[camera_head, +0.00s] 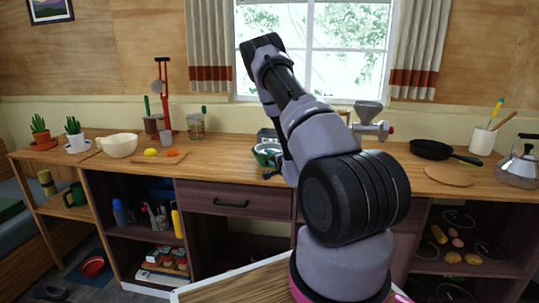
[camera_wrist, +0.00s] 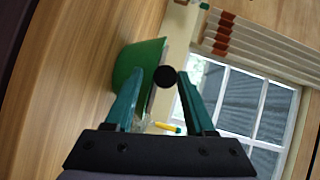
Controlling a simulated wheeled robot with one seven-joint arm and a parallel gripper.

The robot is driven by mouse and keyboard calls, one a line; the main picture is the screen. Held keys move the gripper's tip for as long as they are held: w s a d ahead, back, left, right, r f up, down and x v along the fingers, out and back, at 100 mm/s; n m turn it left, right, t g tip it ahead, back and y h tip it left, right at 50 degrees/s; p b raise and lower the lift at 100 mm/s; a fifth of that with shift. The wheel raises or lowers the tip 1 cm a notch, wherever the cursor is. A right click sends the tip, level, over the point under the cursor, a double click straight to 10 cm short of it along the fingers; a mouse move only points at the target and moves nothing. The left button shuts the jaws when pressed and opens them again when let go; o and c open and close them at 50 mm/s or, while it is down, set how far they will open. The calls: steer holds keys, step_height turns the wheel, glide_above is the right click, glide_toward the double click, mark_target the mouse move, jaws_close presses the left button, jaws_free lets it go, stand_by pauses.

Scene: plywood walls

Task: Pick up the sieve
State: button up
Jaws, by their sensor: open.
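A green, bowl-shaped thing that looks like the sieve (camera_head: 266,154) sits on the counter by the sink, partly hidden behind my arm. In the wrist view the green sieve (camera_wrist: 138,60) shows ahead of my gripper (camera_wrist: 160,74), with a round black end, seemingly its handle, between the fingertips. My gripper is open, with a teal finger on each side of that black end. I cannot tell whether either finger touches it. In the head view my arm hides most of the gripper.
Left on the counter (camera_head: 225,163) are a cream bowl (camera_head: 118,146), a lemon (camera_head: 151,152), a glass jar (camera_head: 196,125) and a red stand (camera_head: 166,100). Right are a grinder (camera_head: 370,120), a black pan (camera_head: 432,149) and a kettle (camera_head: 519,168). The window is behind.

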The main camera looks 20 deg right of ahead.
jaws_close()
step_height(320, 180, up, 10)
stand_by(0.7)
